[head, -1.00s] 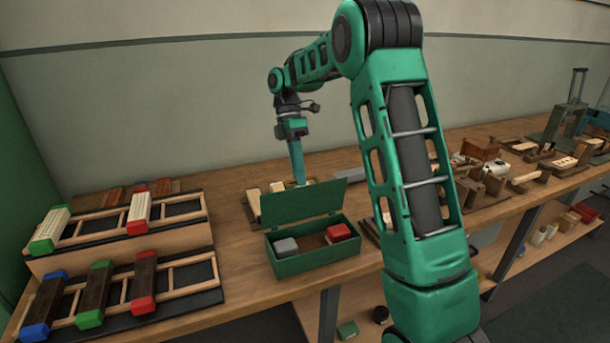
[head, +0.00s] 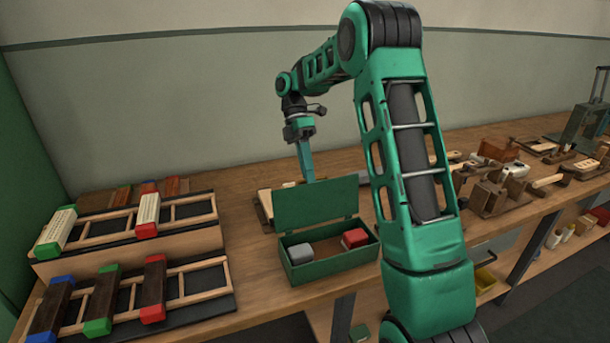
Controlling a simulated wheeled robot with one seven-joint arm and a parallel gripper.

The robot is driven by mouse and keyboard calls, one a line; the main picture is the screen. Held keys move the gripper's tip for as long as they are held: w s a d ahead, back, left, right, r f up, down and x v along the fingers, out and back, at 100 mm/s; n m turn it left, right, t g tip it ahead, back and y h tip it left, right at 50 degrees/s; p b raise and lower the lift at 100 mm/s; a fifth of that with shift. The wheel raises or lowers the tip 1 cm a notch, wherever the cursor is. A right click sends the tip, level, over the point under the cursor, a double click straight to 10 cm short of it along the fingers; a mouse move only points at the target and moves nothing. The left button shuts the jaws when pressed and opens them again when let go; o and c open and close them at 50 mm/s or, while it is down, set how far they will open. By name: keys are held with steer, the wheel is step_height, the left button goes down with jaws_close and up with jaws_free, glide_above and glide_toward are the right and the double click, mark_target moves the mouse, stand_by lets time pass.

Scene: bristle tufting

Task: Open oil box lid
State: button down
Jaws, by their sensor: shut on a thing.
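The green oil box (head: 335,269) stands on the bench in the middle of the head view. Its lid (head: 316,204) stands raised along the back edge, so the box is open. A grey block (head: 300,253) and a red block (head: 354,238) lie inside at opposite ends. My gripper (head: 309,180) reaches down from above to the lid's top edge and is shut on the lid. The fingertips are partly hidden behind the lid.
Dark racks with wooden frames and colour-ended brushes (head: 150,288) stand left of the box. Wooden tools and fixtures (head: 490,190) lie to the right, beyond my arm. Wooden pieces lie just behind the lid. Bare bench (head: 250,265) shows left of the box.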

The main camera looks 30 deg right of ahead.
steer(key=c, duration=1.8)
jaws_free()
steer(key=shift+d, duration=0.15)
steer(key=shift+r, duration=0.1)
steer(key=v, duration=1)
steer(key=shift+w+r, duration=0.2)
steer(key=shift+w, duration=0.05)
